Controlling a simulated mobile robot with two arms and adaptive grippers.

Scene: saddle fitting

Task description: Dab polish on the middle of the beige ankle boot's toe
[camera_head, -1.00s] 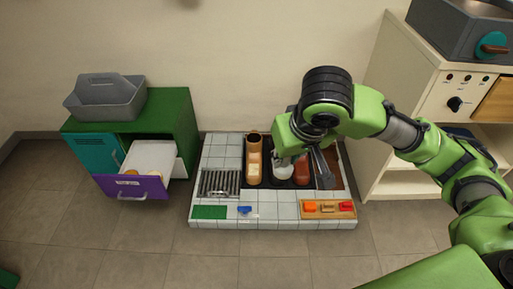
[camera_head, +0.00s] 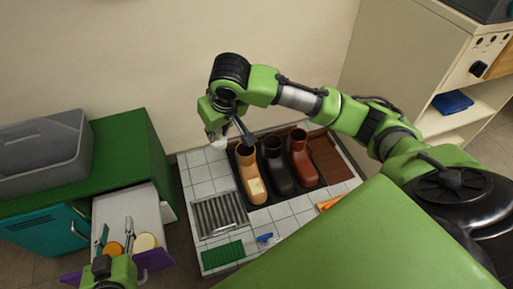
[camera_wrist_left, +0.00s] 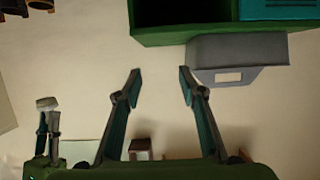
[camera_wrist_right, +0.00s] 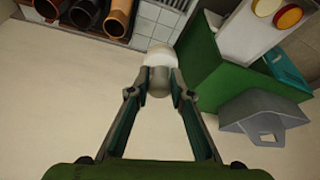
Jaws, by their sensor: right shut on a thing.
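The beige ankle boot (camera_head: 250,172) stands at the left of a row of boots, with a pale patch on its toe. My right gripper (camera_head: 240,132) is near the back of that row, beside and above the beige boot's shaft. It is shut on a dabber with a white head (camera_head: 219,144); in the right wrist view its grey handle is between the fingertips (camera_wrist_right: 158,85), the white head (camera_wrist_right: 160,54) beyond them. The head appears clear of the boot. My left gripper (camera_head: 116,232) is open and empty above the drawer at lower left; its fingers are spread in its wrist view (camera_wrist_left: 157,75).
A black boot (camera_head: 279,175) and a red-brown boot (camera_head: 303,165) stand right of the beige one. The drawer holds an orange tin (camera_head: 113,248) and a cream tin (camera_head: 146,242). A metal grate (camera_head: 218,215), green mat (camera_head: 223,254) and blue item (camera_head: 265,238) lie on the tiled platform.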

